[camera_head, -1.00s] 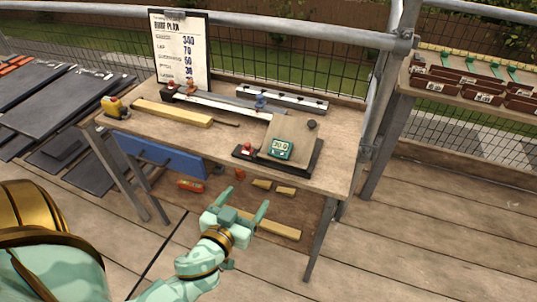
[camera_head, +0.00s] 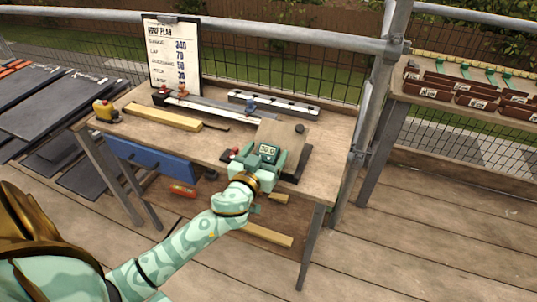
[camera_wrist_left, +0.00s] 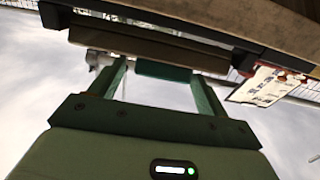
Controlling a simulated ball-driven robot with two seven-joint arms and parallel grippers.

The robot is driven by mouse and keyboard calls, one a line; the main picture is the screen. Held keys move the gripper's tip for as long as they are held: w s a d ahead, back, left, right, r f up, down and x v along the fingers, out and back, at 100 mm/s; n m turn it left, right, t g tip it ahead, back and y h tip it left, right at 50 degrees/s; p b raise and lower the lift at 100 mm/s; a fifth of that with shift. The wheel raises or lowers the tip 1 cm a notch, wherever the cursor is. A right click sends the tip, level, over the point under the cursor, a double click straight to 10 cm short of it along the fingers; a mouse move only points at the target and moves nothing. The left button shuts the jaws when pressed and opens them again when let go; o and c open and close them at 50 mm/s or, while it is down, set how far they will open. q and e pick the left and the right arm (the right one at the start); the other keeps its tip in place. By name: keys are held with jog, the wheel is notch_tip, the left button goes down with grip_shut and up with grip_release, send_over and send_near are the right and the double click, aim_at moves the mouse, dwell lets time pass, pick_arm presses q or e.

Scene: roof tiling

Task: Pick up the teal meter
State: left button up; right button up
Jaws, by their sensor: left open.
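The teal meter (camera_head: 268,151) has a pale display and leans on a tan sloped board (camera_head: 281,131) set on a dark base at the right of the workbench. My left gripper (camera_head: 266,160) is at the meter, with one finger on each side of it. In the left wrist view the meter's teal edge (camera_wrist_left: 163,71) lies between the open fingertips (camera_wrist_left: 160,68). The fingers look parted around the meter; I cannot tell whether either touches it. My right gripper is in neither view.
The workbench (camera_head: 221,147) also holds a yellow bar (camera_head: 163,116), a yellow tape measure (camera_head: 106,111), and a metal rail (camera_head: 274,103). A clipboard (camera_head: 173,55) stands at the back. A scaffold post (camera_head: 372,110) rises beyond the bench's right end.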

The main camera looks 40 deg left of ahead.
pick_arm(q)
jog(key=shift+x, duration=0.9)
jog(key=c, duration=1.1)
